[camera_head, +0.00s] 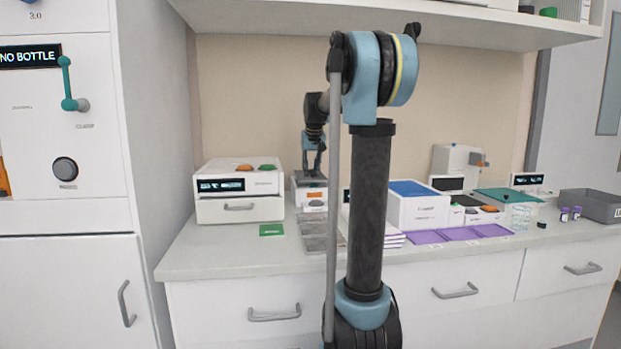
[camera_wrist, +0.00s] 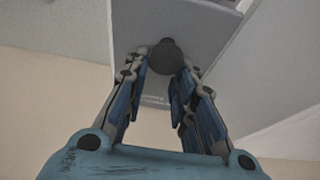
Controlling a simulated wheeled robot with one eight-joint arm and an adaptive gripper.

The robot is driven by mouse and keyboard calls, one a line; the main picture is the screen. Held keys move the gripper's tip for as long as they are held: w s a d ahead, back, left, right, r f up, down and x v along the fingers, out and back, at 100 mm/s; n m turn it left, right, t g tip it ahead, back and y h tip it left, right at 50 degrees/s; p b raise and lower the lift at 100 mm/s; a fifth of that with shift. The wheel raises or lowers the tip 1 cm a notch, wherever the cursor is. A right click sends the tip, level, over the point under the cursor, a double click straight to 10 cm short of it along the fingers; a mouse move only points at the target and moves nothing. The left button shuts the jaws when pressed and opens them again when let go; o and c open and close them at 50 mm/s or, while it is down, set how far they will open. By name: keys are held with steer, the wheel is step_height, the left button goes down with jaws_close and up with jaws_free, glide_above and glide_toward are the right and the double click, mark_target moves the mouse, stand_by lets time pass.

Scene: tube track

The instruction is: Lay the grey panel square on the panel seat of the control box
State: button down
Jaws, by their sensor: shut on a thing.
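My gripper (camera_head: 313,170) is at the back of the counter, left of my arm column, pointing down. In the wrist view its fingers (camera_wrist: 164,66) are closed around the dark round knob (camera_wrist: 165,52) of the grey panel (camera_wrist: 207,28). In the head view the grey panel (camera_head: 308,181) shows just under the fingertips, above a small white box with an orange button (camera_head: 315,196), which looks like the control box. I cannot tell whether the panel touches the box or hangs slightly above it. The panel seat is hidden.
A white instrument with a display (camera_head: 238,192) stands to the left, with a green card (camera_head: 271,230) before it. Grey plates (camera_head: 318,235) lie in front of the small box. A blue-topped white box (camera_head: 418,208) and purple mats (camera_head: 460,234) are to the right. A shelf (camera_head: 470,30) overhangs.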

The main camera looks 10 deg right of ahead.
steer(key=shift+f, duration=1.4)
steer(key=c, duration=1.3)
jaws_free()
steer(key=shift+c, duration=0.2)
steer(key=shift+r, duration=0.1)
steer(key=v, duration=1.2)
